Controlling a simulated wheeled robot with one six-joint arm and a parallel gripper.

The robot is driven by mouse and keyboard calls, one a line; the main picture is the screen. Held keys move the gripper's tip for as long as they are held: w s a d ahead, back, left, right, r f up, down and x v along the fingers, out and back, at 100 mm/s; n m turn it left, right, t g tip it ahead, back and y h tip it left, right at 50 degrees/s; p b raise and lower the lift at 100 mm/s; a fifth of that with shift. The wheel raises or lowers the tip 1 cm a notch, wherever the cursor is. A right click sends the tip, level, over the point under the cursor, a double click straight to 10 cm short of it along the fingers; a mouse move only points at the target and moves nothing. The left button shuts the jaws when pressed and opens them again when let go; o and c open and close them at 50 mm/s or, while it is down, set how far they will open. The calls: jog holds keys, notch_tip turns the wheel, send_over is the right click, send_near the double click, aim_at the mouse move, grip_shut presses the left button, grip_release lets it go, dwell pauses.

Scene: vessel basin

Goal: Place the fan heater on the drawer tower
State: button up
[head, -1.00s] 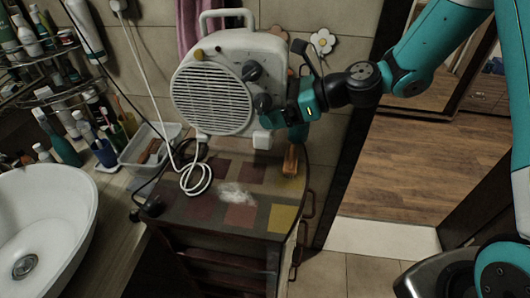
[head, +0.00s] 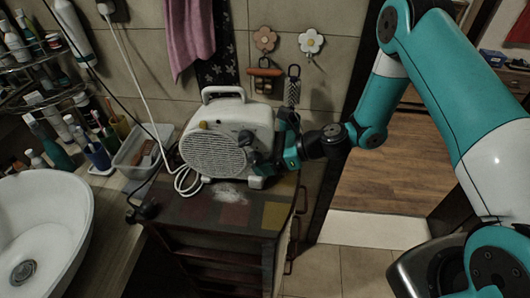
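The fan heater (head: 215,150) is a white box with a round front grille, dark knobs and a top handle. It is upright over the back part of the top of the drawer tower (head: 205,212), with its feet at or very close to the surface; a small gap cannot be ruled out. My gripper (head: 276,160) is at the heater's right side, with one finger in front near the lower knob, and appears shut on it. The far finger is mostly hidden.
A white cord (head: 187,181) loops at the heater's left. A pale powdery patch (head: 231,193) lies on the tower top in front of it. A sink basin (head: 45,235) and a clear bin (head: 143,148) stand left. Floor is open at right.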

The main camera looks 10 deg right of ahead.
dwell(0.3)
jog(key=o, duration=1.2)
jog(key=shift+f, duration=0.25)
jog(key=shift+o, duration=0.5)
jog(key=shift+r, duration=0.1)
